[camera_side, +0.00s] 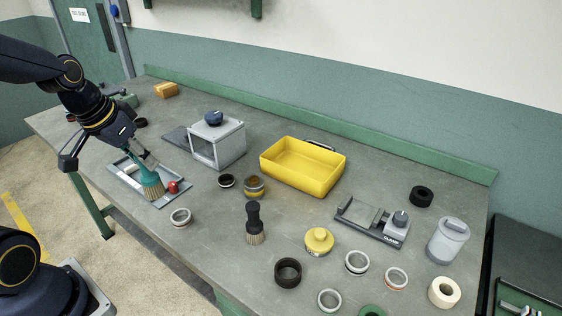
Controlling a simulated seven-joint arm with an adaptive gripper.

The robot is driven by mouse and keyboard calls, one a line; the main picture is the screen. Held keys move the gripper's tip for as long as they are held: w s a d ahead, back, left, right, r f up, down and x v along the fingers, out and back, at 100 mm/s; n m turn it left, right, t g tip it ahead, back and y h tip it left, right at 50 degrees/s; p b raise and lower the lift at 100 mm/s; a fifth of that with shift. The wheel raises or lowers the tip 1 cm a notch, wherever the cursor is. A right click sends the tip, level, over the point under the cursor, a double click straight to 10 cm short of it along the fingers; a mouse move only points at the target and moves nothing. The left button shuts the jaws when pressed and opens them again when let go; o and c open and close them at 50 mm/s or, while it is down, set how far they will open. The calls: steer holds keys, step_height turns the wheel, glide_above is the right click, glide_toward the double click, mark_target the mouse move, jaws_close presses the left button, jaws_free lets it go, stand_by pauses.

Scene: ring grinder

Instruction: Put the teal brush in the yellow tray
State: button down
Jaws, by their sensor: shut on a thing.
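The teal brush (151,182) is at the left of the bench, bristles down and slightly tilted. My gripper (139,160) is shut on its upper part. The brush is over the shallow grey-blue tray (124,171); I cannot tell whether the bristles touch it. The yellow tray (318,180) stands at the middle of the bench toward the back, to the right of the brush, and looks empty.
A grey box with a dark knob (224,147) stands between the brush and the yellow tray. A red-knobbed piece (172,187) is beside the brush.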

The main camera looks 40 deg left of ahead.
steer(key=shift+s+r, duration=0.25)
steer(key=shift+s, duration=0.2)
steer(key=w+a+r, duration=0.1)
steer(key=w+r, duration=0.4)
steer(key=w, duration=0.4)
steer(key=w+a+r, duration=0.1)
steer(key=w+r, duration=0.5)
steer(key=w, duration=0.3)
steer(key=w+d+m, duration=0.1)
steer(key=w+d, duration=0.1)
steer(key=w, duration=0.6)
steer(key=w+d+f+m+h, duration=0.1)
steer(key=w+d+f+m, duration=0.1)
steer(key=w+d+f, duration=0.95)
step_height(320, 180, down, 12)
steer(key=s, duration=0.1)
steer(key=shift+s+d+r, duration=0.2)
steer(key=shift+s+d, duration=0.1)
steer(key=shift+s, duration=0.1)
steer(key=shift+f, duration=0.1)
